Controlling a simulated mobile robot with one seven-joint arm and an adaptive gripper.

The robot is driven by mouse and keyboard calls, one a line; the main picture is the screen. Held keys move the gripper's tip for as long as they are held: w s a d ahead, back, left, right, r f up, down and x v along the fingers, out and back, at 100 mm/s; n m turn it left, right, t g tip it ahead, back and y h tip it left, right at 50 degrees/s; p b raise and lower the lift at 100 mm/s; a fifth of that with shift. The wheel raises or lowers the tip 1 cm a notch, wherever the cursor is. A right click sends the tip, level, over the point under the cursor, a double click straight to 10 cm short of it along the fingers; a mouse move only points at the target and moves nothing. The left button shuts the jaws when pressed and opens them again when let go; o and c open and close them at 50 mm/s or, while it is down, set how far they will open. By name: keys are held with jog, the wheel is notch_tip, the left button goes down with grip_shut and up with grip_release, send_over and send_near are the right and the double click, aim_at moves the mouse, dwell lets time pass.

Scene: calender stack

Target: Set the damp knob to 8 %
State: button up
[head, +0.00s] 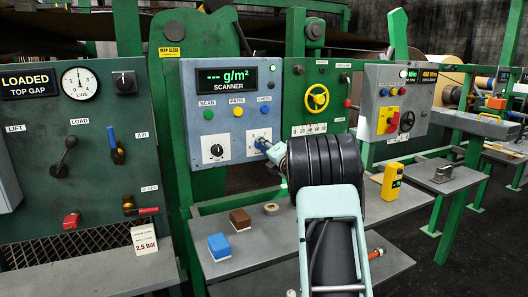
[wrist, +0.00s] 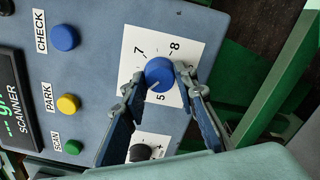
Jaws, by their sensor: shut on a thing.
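The scanner box (head: 230,105) has a blue knob on a white dial card at its lower right. In the wrist view the blue knob (wrist: 159,73) sits on its white card (wrist: 188,38), with 7, 8 and 5 readable; the 6 is not visible. A pale mark on the knob points toward the lower left in that view, on the side of the 5, but I cannot read its exact value. My gripper (wrist: 159,80) has its two fingers on either side of the knob, shut on it. In the head view my gripper (head: 267,146) partly hides the knob.
A black knob (wrist: 145,152) sits beside the blue one. CHECK (wrist: 64,37), PARK (wrist: 68,104) and SCAN (wrist: 73,147) buttons are nearby. A yellow handwheel (head: 317,97) is to the right. Below, a grey shelf (head: 255,255) bears blue and brown blocks and a yellow device (head: 391,181).

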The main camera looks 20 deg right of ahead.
jog(key=shift+m+p, duration=5.3)
jog(key=shift+m, duration=10.5)
jog(key=o, duration=1.2)
jog(key=shift+c, duration=0.2)
